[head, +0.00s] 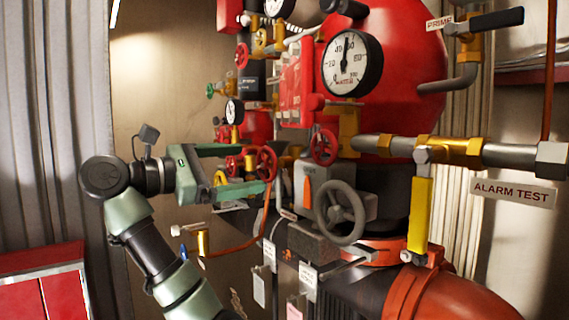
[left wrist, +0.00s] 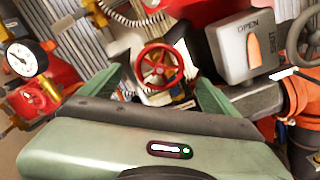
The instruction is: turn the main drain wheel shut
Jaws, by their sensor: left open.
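A small red spoked handwheel (head: 267,163) sits on the pipework left of centre in the head view. No label on it can be read, so I cannot confirm it is the main drain wheel. My left gripper (head: 258,170) comes from the left with its fingers open, tips close to this wheel. In the left wrist view the red wheel (left wrist: 160,67) shows face-on between the two open fingers (left wrist: 160,84), at or just beyond their tips. Whether a finger touches the rim cannot be told. My right gripper is not in view.
A grey handwheel (head: 341,213) and a box with an orange pointer (head: 307,190), marked OPEN and SHUT, stand to the right. Another red wheel (head: 323,147) and a large gauge (head: 352,63) are above. A copper tube (head: 240,247) curves below my gripper.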

